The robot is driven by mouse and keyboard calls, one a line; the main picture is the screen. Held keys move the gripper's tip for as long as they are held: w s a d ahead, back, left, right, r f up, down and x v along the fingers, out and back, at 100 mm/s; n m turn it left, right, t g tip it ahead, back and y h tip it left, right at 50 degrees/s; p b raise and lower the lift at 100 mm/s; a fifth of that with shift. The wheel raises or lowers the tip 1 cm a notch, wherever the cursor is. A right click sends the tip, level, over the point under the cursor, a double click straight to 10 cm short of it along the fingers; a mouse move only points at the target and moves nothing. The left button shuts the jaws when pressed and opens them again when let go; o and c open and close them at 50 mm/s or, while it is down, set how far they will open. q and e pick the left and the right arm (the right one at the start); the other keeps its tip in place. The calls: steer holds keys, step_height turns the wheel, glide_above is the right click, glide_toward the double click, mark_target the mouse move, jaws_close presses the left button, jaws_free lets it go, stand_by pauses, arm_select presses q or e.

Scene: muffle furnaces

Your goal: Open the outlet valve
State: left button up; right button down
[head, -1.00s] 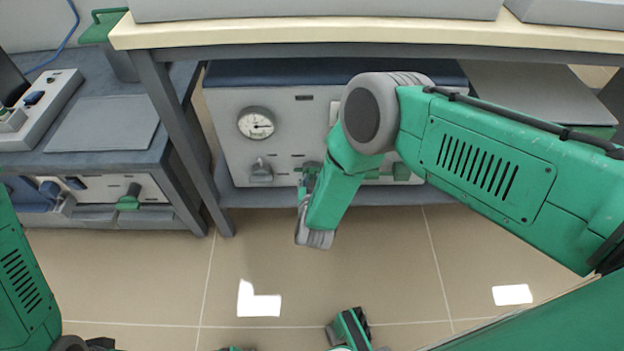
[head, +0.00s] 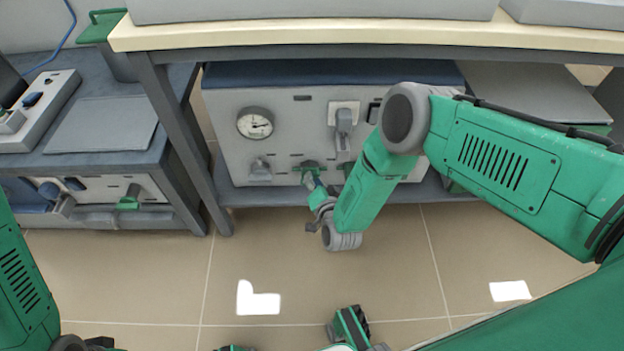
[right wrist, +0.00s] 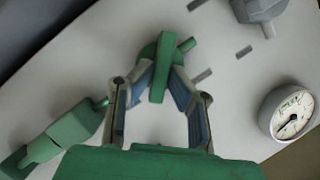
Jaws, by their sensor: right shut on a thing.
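A green valve handle (head: 311,169) sits low on the front of the grey-white unit (head: 222,125) under the bench. In the right wrist view the same handle (right wrist: 158,68) stands nearly upright in the picture, on a round green base. My right gripper (head: 317,188) reaches it from below and in front. In the right wrist view its fingers (right wrist: 161,72) are shut on the handle, one on each side. Which valve is the outlet I cannot read from any label. My left arm shows at the left edge; its gripper is not in view.
A pressure gauge (head: 255,123), a grey knob (head: 260,169) and a grey lever switch (head: 343,121) are on the same front. Another green handle (right wrist: 45,147) is close beside my gripper. A bench leg (head: 186,150) stands left of the unit. The floor in front is clear.

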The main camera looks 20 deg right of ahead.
steer(key=m+t, duration=0.1)
steer(key=m, duration=0.1)
steer(key=f+m+t+y, duration=0.1)
steer(key=m, duration=0.1)
steer(key=m+y, duration=0.1)
steer(key=m, duration=0.2)
steer(key=shift+s+d+f+t+b, duration=0.15)
steer(key=shift+s+t+b, duration=0.1)
steer(key=shift+t+b, duration=0.15)
steer(key=shift+f, duration=0.1)
stand_by(0.4)
steer(key=c, duration=1.7)
jaws_free()
steer(key=shift+o, duration=0.8)
steer(key=shift+w, duration=0.1)
steer(key=s+d, duration=0.1)
steer(key=s, duration=1.1)
steer(key=shift+d, duration=0.2)
